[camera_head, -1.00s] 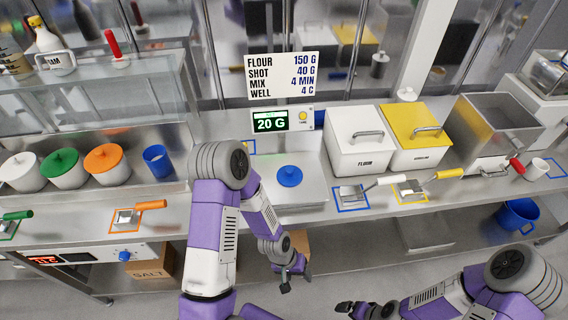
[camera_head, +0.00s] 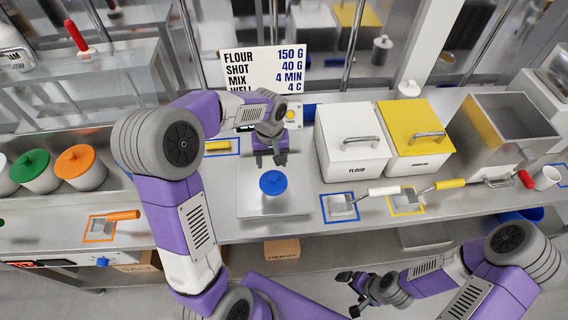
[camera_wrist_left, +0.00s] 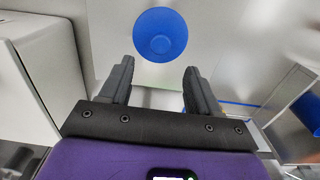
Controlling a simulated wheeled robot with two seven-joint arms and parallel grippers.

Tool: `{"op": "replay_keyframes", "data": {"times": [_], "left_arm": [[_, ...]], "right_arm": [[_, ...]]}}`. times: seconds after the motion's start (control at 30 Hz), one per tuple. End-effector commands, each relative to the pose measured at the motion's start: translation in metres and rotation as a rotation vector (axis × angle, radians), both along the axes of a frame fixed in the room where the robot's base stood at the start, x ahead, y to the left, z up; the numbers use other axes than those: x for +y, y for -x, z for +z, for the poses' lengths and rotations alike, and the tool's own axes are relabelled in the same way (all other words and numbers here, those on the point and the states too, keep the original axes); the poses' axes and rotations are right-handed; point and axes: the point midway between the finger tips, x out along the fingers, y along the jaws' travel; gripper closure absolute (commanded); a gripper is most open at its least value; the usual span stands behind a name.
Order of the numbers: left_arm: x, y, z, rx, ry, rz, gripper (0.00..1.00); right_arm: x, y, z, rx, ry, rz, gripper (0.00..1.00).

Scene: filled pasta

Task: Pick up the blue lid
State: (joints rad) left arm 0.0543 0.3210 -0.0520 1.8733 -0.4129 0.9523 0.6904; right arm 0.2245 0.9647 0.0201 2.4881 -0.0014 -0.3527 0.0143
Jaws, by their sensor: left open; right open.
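The blue lid (camera_head: 273,183) is round with a knob and lies on the steel scale plate (camera_head: 252,207) in the head view. In the left wrist view the lid (camera_wrist_left: 160,34) is ahead of the fingertips, roughly midway between them. My left gripper (camera_head: 271,161) is open and empty, just behind and above the lid, apart from it. Its two fingers (camera_wrist_left: 157,78) show in the wrist view. My right gripper (camera_head: 348,293) is open and empty, low in front of the counter. Whether anything lies under the lid is hidden.
The white flour bin (camera_head: 349,150) and the yellow-lidded bin (camera_head: 415,137) stand right of the plate. Scoops lie in a blue frame (camera_head: 338,208) and a yellow frame (camera_head: 405,200). A sign (camera_head: 266,71) stands behind. My left arm covers the counter left of the plate.

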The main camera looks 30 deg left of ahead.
Motion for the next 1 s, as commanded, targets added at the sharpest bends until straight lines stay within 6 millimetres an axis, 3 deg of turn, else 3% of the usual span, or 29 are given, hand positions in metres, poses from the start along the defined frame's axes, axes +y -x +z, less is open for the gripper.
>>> {"op": "replay_keyframes", "data": {"times": [0.6,0.9,1.0], "left_arm": [[-0.005,0.005,-0.072,0.003,0.002,0.000,0.38],[-0.005,0.005,-0.076,-0.001,0.001,-0.001,0.38],[-0.005,0.005,-0.076,-0.001,0.001,-0.001,0.53]], "right_arm": [[0.000,0.001,-0.005,0.003,-0.001,0.000,0.04],[0.000,0.001,-0.005,0.003,-0.001,0.000,0.04],[0.000,0.001,-0.005,0.003,-0.001,0.001,0.04]]}}
